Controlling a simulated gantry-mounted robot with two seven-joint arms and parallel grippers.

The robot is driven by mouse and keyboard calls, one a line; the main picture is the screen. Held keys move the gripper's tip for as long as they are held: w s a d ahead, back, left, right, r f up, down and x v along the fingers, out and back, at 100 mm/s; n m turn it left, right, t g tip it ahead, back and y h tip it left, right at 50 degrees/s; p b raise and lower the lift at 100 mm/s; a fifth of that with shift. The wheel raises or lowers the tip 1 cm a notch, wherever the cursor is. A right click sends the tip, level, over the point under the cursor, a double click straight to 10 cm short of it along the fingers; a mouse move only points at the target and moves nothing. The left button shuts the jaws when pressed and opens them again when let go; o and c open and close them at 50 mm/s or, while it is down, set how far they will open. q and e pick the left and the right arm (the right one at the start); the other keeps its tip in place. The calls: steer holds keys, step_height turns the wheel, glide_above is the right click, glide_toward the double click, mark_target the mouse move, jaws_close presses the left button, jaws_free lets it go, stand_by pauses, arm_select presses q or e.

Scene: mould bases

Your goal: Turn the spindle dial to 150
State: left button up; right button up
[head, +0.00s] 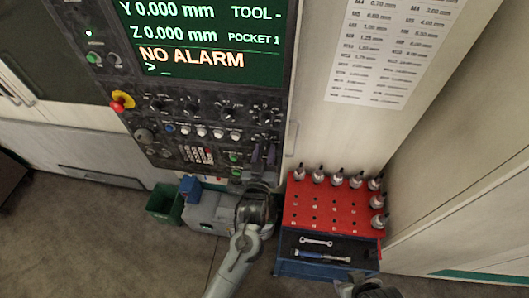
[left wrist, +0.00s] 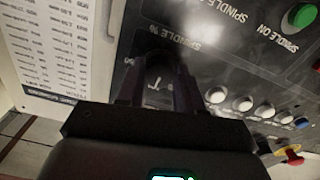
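My left gripper (head: 264,156) is at the lower right of the black control panel (head: 222,158), with its two dark fingers parted. In the left wrist view my left gripper (left wrist: 157,88) reaches to the panel just below the "SPINDLE %" label. The spindle dial (left wrist: 159,68) is a dark shape between the fingers, mostly hidden and in shadow. A white scale mark shows near it, but the dial's setting cannot be read. I cannot tell whether the fingers touch the dial. My right gripper (head: 366,287) is at the bottom edge of the head view, away from the panel; its fingers are unclear.
Several white buttons (left wrist: 243,103) and a green button (left wrist: 302,15) sit near the fingers. A red emergency stop (head: 122,101) is at the panel's left. A red tool rack (head: 325,208) with several holders stands low to the right. The screen (head: 205,40) reads "NO ALARM".

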arm_select(q)
steer(key=c, duration=0.3)
steer(key=m, duration=0.3)
steer(key=shift+m, duration=0.4)
steer(key=m, duration=0.3)
steer(key=shift+m, duration=0.3)
steer(key=m, duration=0.4)
steer(key=shift+a, duration=0.1)
steer(key=shift+m, duration=2.1)
steer(key=o, duration=1)
